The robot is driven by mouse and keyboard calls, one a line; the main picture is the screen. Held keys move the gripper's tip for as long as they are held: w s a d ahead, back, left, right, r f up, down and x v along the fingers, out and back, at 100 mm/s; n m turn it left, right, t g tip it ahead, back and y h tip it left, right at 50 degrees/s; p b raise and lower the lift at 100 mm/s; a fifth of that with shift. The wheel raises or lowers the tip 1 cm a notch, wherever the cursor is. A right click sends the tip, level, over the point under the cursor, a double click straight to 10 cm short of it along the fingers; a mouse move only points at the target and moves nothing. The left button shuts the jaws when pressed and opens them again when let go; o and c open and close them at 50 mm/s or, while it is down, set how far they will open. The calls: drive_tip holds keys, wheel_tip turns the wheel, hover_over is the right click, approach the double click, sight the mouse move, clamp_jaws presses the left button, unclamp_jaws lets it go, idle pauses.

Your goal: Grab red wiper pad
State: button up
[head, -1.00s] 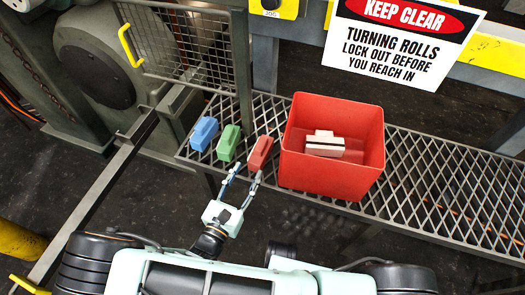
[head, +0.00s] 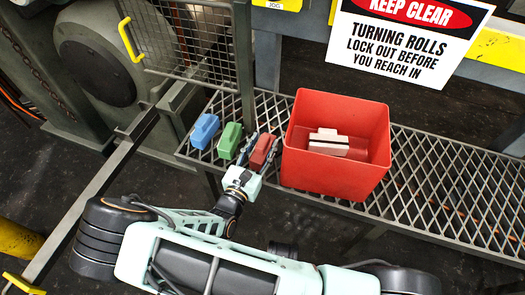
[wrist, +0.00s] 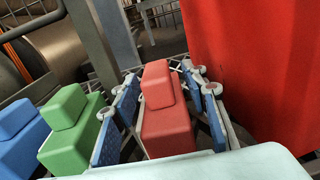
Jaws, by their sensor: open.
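The red wiper pad (head: 262,152) stands on the mesh shelf, between the green pad and the red bin. In the wrist view the red pad (wrist: 164,112) sits between my two blue-padded fingers, with a small gap visible on the right side. My gripper (head: 254,150) is open and its fingers reach around the pad, one on each side. The wrist view also shows my gripper (wrist: 165,115) with the left finger between the red and green pads. The lower front of the pad is hidden by my gripper body.
A green pad (head: 229,141) and a blue pad (head: 205,131) stand to the left on the mesh shelf (head: 440,175). A red bin (head: 335,178) holding white pieces (head: 328,142) stands close on the right. A wire guard (head: 190,40) rises behind the pads.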

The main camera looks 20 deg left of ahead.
drive_tip(key=shift+c, duration=0.5)
drive_tip(key=c, duration=1)
drive_tip(key=shift+r, duration=0.1)
